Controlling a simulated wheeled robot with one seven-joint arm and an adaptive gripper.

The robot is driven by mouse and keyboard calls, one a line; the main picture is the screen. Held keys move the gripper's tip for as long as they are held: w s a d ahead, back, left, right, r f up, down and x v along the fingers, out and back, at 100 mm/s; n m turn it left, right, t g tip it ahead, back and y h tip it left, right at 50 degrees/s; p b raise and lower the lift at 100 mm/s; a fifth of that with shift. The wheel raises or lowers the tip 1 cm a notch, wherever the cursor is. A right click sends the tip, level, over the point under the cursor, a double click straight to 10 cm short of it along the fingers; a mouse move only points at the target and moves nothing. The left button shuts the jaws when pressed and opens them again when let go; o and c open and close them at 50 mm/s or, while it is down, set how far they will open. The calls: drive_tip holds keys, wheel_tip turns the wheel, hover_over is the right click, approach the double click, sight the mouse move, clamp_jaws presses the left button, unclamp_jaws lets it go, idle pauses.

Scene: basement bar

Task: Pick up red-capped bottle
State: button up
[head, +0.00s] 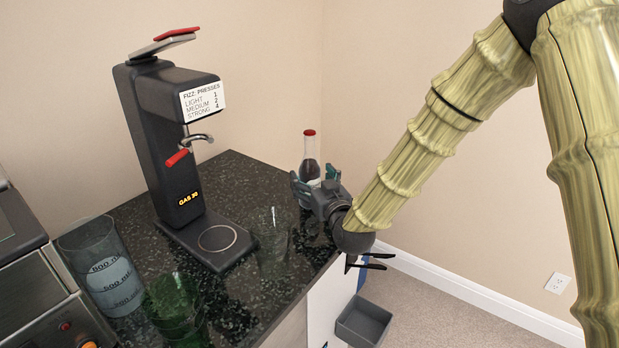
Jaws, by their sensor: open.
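A bottle with a red cap (309,157) stands upright near the far right corner of the dark speckled counter. It has a clear neck and dark contents, and its lower part is partly hidden by my gripper. My gripper (312,182) is open at the counter's right side. Its two fingers point toward the bottle, one on the left and one on the right. I cannot tell whether they touch it.
A black drink press (172,150) stands left of the bottle. A measuring cup (105,270), a green glass (175,308) and a clear glass (271,240) stand on the counter (232,287). A grey bin (364,322) sits below, right of the counter.

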drive_tip(key=shift+x, duration=1.3)
drive_tip(key=shift+c, duration=0.2)
drive_tip(key=c, duration=1.6)
drive_tip(key=shift+r, duration=0.1)
